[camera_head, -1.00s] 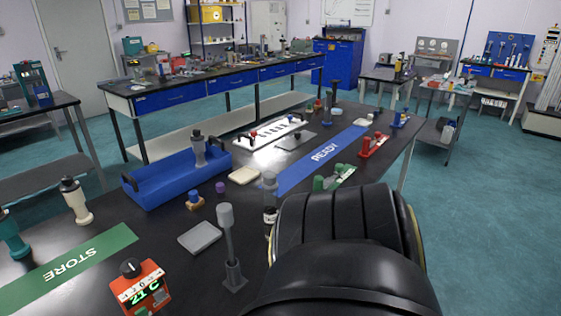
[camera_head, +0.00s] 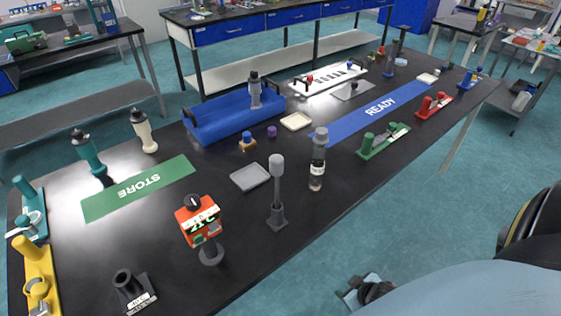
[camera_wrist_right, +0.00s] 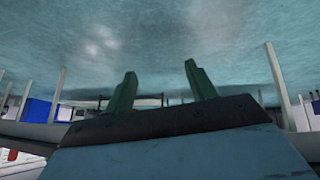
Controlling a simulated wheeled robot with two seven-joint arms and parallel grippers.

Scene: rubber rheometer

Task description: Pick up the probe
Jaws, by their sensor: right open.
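A grey rod with a thick pale head (camera_head: 277,185) stands upright in a square dark foot on the black table; it may be the probe, but I cannot be sure. My right gripper (camera_head: 357,288) is low at the bottom of the head view, off the table's front edge and over the floor. In the right wrist view its two greenish fingers (camera_wrist_right: 160,72) are apart with nothing between them. My left gripper is not in view.
A blue tray (camera_head: 215,122), green STORE mat (camera_head: 150,188), blue READY mat (camera_head: 350,125) and grey square plate (camera_head: 250,177) lie on the table. Green (camera_head: 383,142) and red (camera_head: 433,105) holders stand right. The front table edge lies between gripper and rod.

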